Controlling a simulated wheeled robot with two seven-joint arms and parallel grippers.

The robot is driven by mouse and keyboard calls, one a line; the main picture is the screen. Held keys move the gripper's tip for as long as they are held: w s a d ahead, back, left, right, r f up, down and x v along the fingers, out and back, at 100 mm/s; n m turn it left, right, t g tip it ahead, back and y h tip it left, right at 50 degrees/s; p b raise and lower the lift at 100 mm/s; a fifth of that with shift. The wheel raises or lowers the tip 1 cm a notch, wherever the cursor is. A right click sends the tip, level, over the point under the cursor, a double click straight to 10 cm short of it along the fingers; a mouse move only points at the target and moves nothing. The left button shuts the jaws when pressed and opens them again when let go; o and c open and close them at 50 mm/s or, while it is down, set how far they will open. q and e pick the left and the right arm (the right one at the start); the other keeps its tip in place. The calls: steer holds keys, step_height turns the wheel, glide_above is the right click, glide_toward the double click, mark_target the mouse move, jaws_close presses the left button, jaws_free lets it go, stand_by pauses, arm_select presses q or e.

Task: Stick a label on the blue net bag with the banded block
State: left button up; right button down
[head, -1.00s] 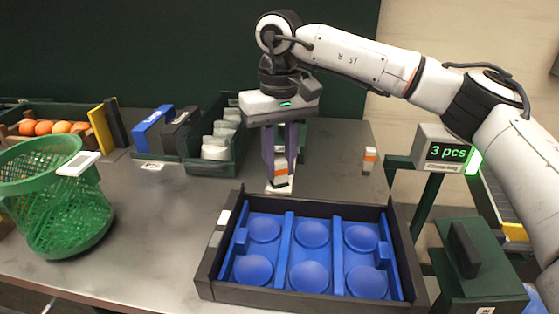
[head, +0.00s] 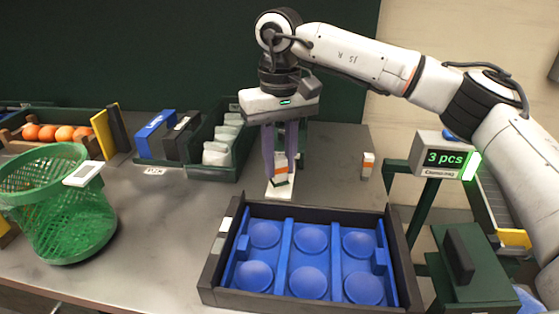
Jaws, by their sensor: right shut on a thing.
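My right gripper (head: 281,165) points straight down and is shut on an upright white block with an orange band (head: 281,167). The block's dark lower end is at a small white pad (head: 280,189) on the table; I cannot tell whether they touch. A second white block with an orange band (head: 368,165) stands apart on the table to the right. I cannot make out a blue net bag for certain. A patch of blue (head: 530,300) shows at the lower right, partly cut off by the edge. My left gripper is not in view.
A dark tray with a blue insert of round hollows (head: 212,262) lies in front. A green mesh basket (head: 65,215) stands left. Behind are a crate of oranges (head: 40,147), blue and black holders (head: 152,140) and a green bin (head: 226,175). A display (head: 445,158) stands right.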

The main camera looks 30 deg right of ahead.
step_height(320, 180, up, 3)
steer(key=shift+f+p, duration=0.2)
steer(key=shift+p, duration=0.7)
steer(key=shift+r+p, duration=0.55)
steer(key=shift+r, duration=0.1)
steer(key=shift+r+p, duration=0.35)
steer(key=shift+r, duration=0.15)
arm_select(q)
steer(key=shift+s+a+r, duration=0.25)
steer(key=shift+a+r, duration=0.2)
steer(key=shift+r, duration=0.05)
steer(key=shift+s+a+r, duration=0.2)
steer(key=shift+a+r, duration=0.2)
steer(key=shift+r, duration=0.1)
